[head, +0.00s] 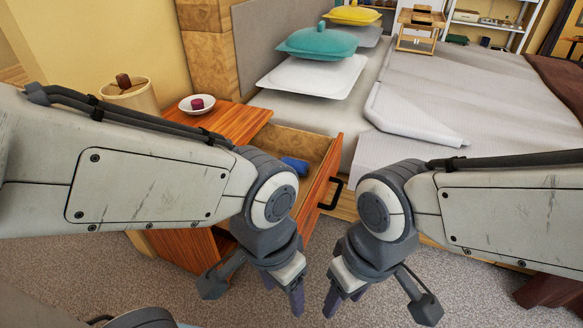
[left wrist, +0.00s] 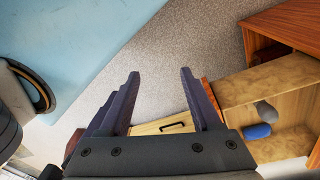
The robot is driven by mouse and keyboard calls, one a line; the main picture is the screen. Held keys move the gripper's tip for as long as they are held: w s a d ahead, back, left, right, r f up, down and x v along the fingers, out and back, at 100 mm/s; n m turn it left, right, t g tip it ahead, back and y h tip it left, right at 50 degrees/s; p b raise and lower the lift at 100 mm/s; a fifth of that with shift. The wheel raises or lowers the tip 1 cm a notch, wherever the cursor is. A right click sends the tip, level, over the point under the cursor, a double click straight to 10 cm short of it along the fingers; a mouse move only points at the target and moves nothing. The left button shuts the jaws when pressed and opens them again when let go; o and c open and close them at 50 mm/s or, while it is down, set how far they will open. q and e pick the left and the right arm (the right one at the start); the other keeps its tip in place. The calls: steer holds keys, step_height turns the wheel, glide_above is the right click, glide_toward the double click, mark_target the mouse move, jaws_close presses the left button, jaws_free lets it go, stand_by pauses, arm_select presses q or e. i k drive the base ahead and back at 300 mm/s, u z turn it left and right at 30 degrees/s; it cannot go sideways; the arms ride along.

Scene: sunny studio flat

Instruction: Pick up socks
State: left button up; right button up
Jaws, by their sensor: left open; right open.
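A blue rolled bundle (head: 295,165), probably socks, lies in the open drawer (head: 333,172) of the wooden nightstand. In the left wrist view, the blue bundle (left wrist: 257,131) sits beside a grey rolled one (left wrist: 266,112) on the drawer floor. The grey one does not show in the head view. My left gripper (head: 284,290) is open and empty, pointing down in front of the nightstand, apart from the bundles. It also shows in the left wrist view (left wrist: 160,78). My right gripper (head: 345,297) is open and empty, to the right of the left one, over the carpet.
The bed (head: 440,90) with pillows and a small wooden stand (head: 419,30) lies behind. Grey carpet (head: 310,268) is clear in front.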

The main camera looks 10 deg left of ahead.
mark_target(301, 166)
steer(key=u, duration=0.05)
steer(key=k, duration=0.6)
steer(key=z, duration=0.55)
steer(key=i, duration=1.55)
steer(key=u, duration=0.7)
steer(key=i, duration=0.55)
steer(key=u, duration=0.5)
